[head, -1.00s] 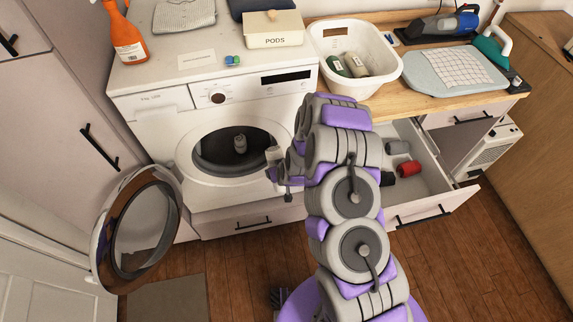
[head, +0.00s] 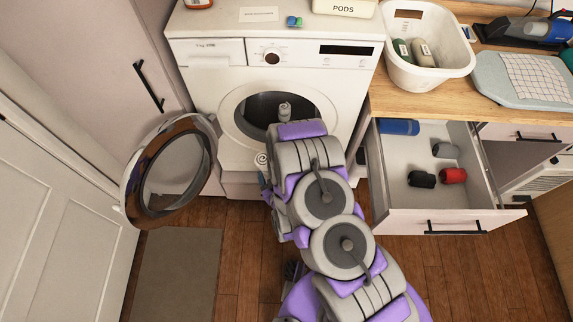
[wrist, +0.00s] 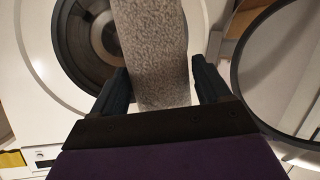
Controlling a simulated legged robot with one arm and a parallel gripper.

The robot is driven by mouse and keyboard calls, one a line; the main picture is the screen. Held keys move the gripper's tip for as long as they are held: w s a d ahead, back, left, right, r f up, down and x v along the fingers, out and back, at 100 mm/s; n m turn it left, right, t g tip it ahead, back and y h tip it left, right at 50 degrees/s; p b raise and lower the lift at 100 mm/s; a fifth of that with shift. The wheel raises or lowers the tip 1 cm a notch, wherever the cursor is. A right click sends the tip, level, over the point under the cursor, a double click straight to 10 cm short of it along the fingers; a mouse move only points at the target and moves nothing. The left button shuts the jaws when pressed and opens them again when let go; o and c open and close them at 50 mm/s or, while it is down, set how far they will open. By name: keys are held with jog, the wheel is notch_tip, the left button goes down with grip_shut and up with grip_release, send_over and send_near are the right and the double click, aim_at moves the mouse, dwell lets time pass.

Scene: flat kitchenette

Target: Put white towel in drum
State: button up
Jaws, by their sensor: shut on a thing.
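My gripper (wrist: 161,70) is shut on a rolled white towel (wrist: 150,45), which stands out beyond the fingers in the wrist view. In the head view the towel's spiral end (head: 262,160) shows beside my arm, in front of the washer and below its opening. My arm hides most of the gripper there. The drum (head: 268,108) is open and dark inside; it also shows in the wrist view (wrist: 72,40), behind and left of the towel. A small greyish roll (head: 284,110) shows at the drum opening, apart from the held towel.
The round washer door (head: 135,180) stands swung open at left. An open drawer (head: 400,215) at right holds several rolls. A white basket (head: 445,75) sits on the counter. A mat (head: 175,275) lies on the floor at left.

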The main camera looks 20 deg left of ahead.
jog(key=shift+s+a+r, duration=0.1)
jog(key=shift+s, duration=0.1)
jog(key=shift+w+a, duration=0.1)
jog(key=shift+w, duration=0.35)
jog(key=w+a+f+b, duration=0.2)
jog(key=w+a, duration=0.1)
jog(key=w, duration=1)
jog(key=w+a+f+b, duration=0.2)
jog(key=w+a, duration=0.1)
jog(key=w, duration=1)
jog(key=w+a+f+b, duration=0.2)
jog(key=w+a, duration=0.1)
jog(key=w, duration=1)
jog(key=shift+a+f, duration=0.15)
jog(key=shift+f, duration=0.1)
jog(key=o, duration=1.1)
jog(key=shift+c, duration=0.2)
jog(key=shift+s, duration=0.1)
